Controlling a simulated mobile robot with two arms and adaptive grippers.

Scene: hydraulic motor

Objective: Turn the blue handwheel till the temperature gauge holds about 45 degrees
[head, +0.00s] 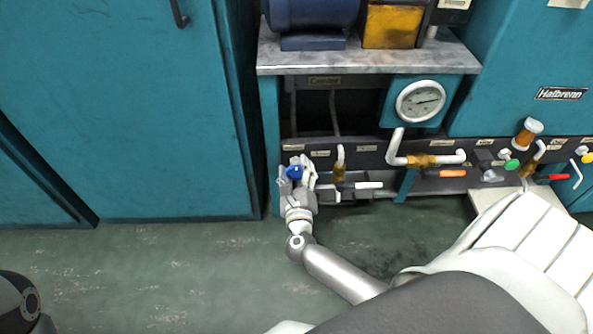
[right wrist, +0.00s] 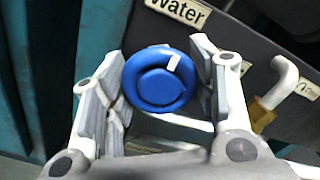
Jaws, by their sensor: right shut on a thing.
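The blue handwheel (head: 294,172) sits at the left end of the dark valve panel. In the right wrist view it is a round blue wheel (right wrist: 158,82) with a white mark at its upper right, under a label reading "Water". My right gripper (head: 297,174) is shut on it, with one finger on either side of the rim. The round white gauge (head: 420,101) is on a teal plate above the panel. Its dark needle points to the right, but its numbers are too small to read. My left gripper is not in view.
White pipes with a brass fitting (head: 422,160) run below the gauge. An orange handle (head: 453,173), a red handle (head: 558,177) and a green knob (head: 511,164) lie to the right. A teal cabinet (head: 130,110) stands left. The green floor in front is clear.

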